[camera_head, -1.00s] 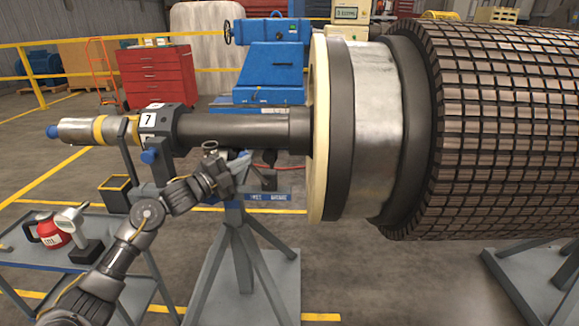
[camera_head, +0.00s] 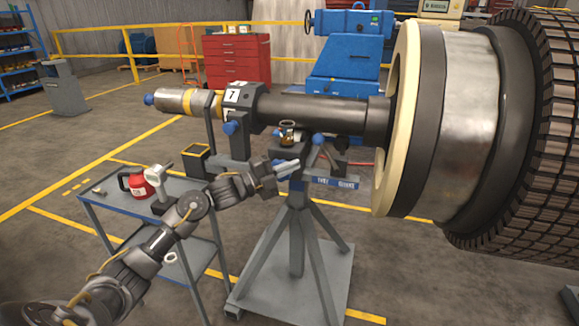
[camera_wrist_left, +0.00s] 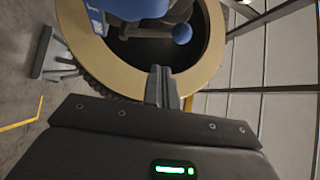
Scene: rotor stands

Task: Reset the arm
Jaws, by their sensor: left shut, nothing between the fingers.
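My left arm (camera_head: 192,208) comes in from the lower left over the cart. My left gripper (camera_head: 288,168) is shut and empty, beside the head of the rotor stand (camera_head: 297,235), below the shaft. In the left wrist view its closed fingers (camera_wrist_left: 162,88) point toward the cream ring (camera_wrist_left: 95,62) at the rotor's end. The rotor (camera_head: 465,110) lies horizontally, its dark shaft (camera_head: 325,112) reaching left. A small jar-like object (camera_head: 287,133) stands on top of the stand, behind the gripper. My right gripper is not in view.
A grey cart (camera_head: 125,212) at the left holds a red container (camera_head: 137,186) and a white-headed gauge (camera_head: 163,183). A red tool cabinet (camera_head: 237,62) and a blue machine (camera_head: 348,62) stand behind.

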